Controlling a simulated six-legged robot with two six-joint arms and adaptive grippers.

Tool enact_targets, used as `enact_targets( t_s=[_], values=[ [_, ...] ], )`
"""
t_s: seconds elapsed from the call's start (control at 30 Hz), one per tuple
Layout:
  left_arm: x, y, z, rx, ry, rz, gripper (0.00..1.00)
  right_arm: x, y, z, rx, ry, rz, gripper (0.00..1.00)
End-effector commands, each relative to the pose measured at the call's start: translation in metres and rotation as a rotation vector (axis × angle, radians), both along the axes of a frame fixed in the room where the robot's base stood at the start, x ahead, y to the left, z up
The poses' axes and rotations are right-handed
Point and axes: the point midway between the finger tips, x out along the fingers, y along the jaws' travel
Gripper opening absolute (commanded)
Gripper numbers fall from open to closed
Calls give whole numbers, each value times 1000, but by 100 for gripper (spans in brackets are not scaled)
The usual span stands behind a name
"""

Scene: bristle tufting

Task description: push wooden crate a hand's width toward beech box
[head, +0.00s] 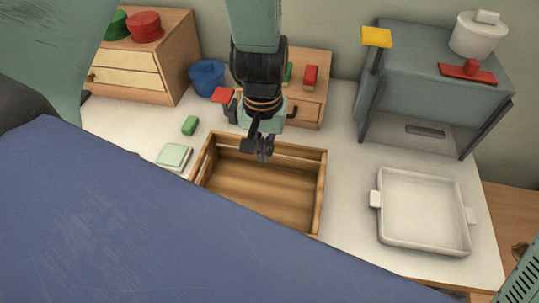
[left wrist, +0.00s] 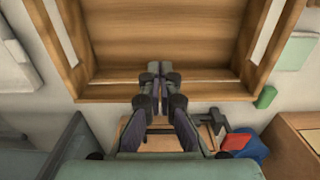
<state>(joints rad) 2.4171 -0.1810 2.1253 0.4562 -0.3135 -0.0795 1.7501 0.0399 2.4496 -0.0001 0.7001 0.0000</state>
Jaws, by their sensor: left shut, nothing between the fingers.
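The wooden crate (head: 321,195), open-topped with slatted walls, sits on the white worktop. In the left wrist view it (left wrist: 190,35) fills the top. My left gripper (head: 260,148) is shut and empty at the crate's far wall; in the left wrist view its tips (left wrist: 157,70) overlap that wall and the crate's inside. I cannot tell whether they touch. Behind the gripper stands a small wooden box (head: 305,108) with a dark handle; a larger wooden drawer chest (head: 180,65) stands back left. I cannot tell which is the beech box. My right gripper is not in view.
A blue bucket (head: 207,77), green block (head: 190,125) and pale green square (head: 174,157) lie left of and behind the crate. A white tray (head: 420,247) is on the right. A grey stove-like unit (head: 420,65) with a pot (head: 478,38) stands behind it.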

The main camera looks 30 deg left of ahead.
Motion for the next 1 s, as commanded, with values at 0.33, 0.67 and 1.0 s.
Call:
enact_targets(
  t_s=[0.33,0.67,1.0],
  values=[
    [-4,-1,-64,1,4,0,0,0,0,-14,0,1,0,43],
    [11,0,-92,-3,-1,-2,0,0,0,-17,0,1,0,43],
    [35,7,-92,-1,-1,-1,0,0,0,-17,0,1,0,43]
  ],
)
